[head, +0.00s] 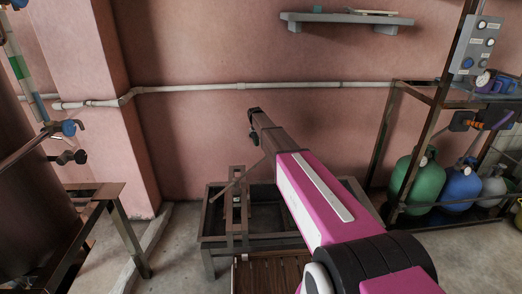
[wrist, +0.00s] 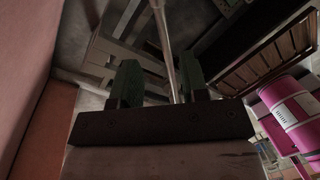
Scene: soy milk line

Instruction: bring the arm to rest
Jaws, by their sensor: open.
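My pink and black arm reaches up and forward from the lower right of the head view. Its end, my gripper (head: 254,122), is in the air above the metal trough, in front of the pink wall. In the wrist view my gripper (wrist: 158,82) shows two dark green fingers standing apart. A thin light rod (wrist: 163,40) runs through the gap between them in the picture; I cannot tell how far off it is. I see no object gripped.
A dark metal trough (head: 222,238) stands on the floor below, with wooden slats (head: 270,272) before it. A pipe (head: 205,88) crosses the wall under a shelf (head: 345,18). A metal table frame (head: 92,190) is at left; a green cylinder (head: 425,183) stands on a rack at right.

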